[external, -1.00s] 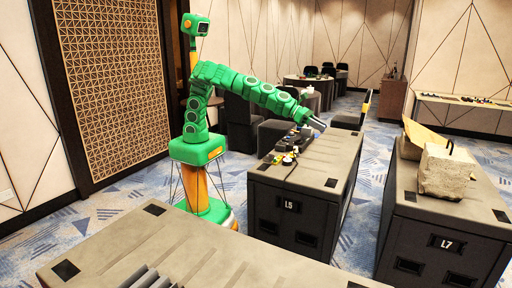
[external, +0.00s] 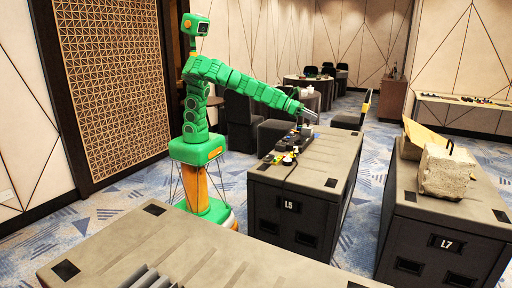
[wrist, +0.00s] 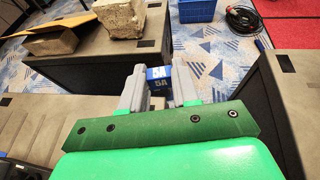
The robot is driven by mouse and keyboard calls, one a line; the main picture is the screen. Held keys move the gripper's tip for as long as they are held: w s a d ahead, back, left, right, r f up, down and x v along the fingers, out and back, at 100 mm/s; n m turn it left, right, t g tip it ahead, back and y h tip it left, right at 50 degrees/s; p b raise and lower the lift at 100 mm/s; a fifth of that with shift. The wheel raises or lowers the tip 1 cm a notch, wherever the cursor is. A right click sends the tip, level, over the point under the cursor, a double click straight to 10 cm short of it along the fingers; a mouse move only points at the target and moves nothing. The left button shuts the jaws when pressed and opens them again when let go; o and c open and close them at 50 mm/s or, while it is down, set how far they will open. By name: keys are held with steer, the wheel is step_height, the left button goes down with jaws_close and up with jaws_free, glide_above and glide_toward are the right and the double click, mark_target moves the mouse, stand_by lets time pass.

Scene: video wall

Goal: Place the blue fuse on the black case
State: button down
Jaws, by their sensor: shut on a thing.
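The blue fuse (wrist: 159,73), marked 5A, sits between the grey fingers of my gripper (wrist: 159,84) in the wrist view. My gripper is shut on it. In the external view my gripper (external: 310,114) is raised above the far part of the black case marked L5 (external: 300,218), with its fingers pointing right. The fuse is too small to make out there. Another dark case marked L7 (external: 450,240) stands to the right. Which case the task means, I cannot tell.
Several small parts (external: 289,159) and a cable lie along the left side of the L5 case's top; its right side is clear. A concrete block (external: 446,172) rests on the L7 case. The wrist view shows a blue crate (wrist: 197,10) and coiled cable (wrist: 243,19).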

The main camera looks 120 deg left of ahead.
steer(key=s+a+f+n+y, duration=0.1)
steer(key=s+a+f, duration=0.15)
steer(key=s, duration=0.25)
steer(key=s+f+m+h, duration=0.3)
steer(key=s+f, duration=0.1)
steer(key=f, duration=0.8)
steer(key=shift+a, duration=0.35)
steer(key=shift+s, duration=0.1)
